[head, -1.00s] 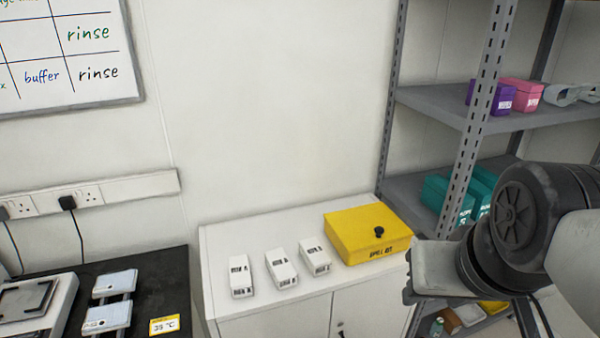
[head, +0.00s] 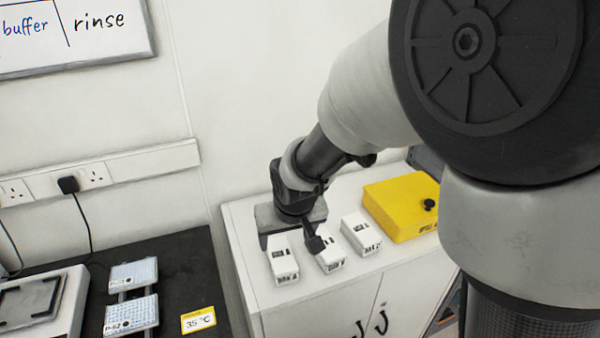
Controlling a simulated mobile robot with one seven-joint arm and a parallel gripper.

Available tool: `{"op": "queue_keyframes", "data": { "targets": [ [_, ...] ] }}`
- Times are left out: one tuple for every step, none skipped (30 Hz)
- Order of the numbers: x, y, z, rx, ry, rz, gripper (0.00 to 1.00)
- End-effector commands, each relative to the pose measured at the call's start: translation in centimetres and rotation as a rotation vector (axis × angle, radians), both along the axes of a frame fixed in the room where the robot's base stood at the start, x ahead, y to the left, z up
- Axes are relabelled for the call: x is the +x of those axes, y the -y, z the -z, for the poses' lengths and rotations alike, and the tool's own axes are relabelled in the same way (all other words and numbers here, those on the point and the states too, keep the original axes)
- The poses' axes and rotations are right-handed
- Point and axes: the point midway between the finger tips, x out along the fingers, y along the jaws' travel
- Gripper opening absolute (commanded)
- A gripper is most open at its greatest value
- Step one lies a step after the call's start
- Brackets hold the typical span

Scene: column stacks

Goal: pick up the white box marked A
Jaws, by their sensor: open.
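Three small white boxes stand in a row on the white cabinet top: a left box (head: 283,262), a middle box (head: 332,260) and a right box (head: 361,234). My gripper (head: 290,242) is open and points down over the left box. One finger shows at that box's left side, the other between it and the middle box, covering part of the middle box. The far part of the left box is hidden by my gripper. I cannot tell whether the fingers touch any box.
A yellow spill kit case (head: 400,207) stands right of the boxes. To the left, a black bench (head: 190,265) carries plates and a yellow temperature label (head: 198,320). The wall with its socket strip (head: 130,165) is close behind. The cabinet front (head: 335,312) has dark handles.

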Motion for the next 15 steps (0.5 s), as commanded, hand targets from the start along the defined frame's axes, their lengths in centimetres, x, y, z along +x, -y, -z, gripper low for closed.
{"op": "queue_keyframes", "data": {
  "targets": [
    [0.4,-0.1,1.3,-0.004,-0.005,0.002,0.69],
    [0.6,-0.1,2.0,-0.004,-0.006,0.002,0.69],
    [0.9,-0.2,2.8,-0.005,-0.006,0.002,0.69],
    [1.2,-0.3,3.4,-0.005,-0.006,0.002,0.69],
    [1.4,-0.4,4.1,-0.004,-0.006,0.003,0.69],
    [1.7,-0.5,4.8,-0.004,-0.006,0.003,0.69],
    [1.9,-0.6,5.4,-0.003,-0.005,0.003,0.69],
    [2.2,-0.7,6.0,-0.003,-0.005,0.003,0.69],
    [2.4,-0.9,6.6,-0.003,-0.005,0.001,0.69],
    [2.6,-0.9,7.1,-0.003,-0.005,0.001,0.69],
    [2.8,-1.0,7.5,-0.002,-0.004,0.001,0.69],
    [3.0,-1.1,7.9,-0.002,-0.004,0.001,0.69],
    [3.1,-1.1,8.2,-0.002,-0.003,0.001,0.69],
    [3.2,-1.2,8.4,-0.001,-0.002,0.001,0.69],
    [3.3,-1.2,8.6,-0.001,-0.002,0.001,0.69]
  ]
}}
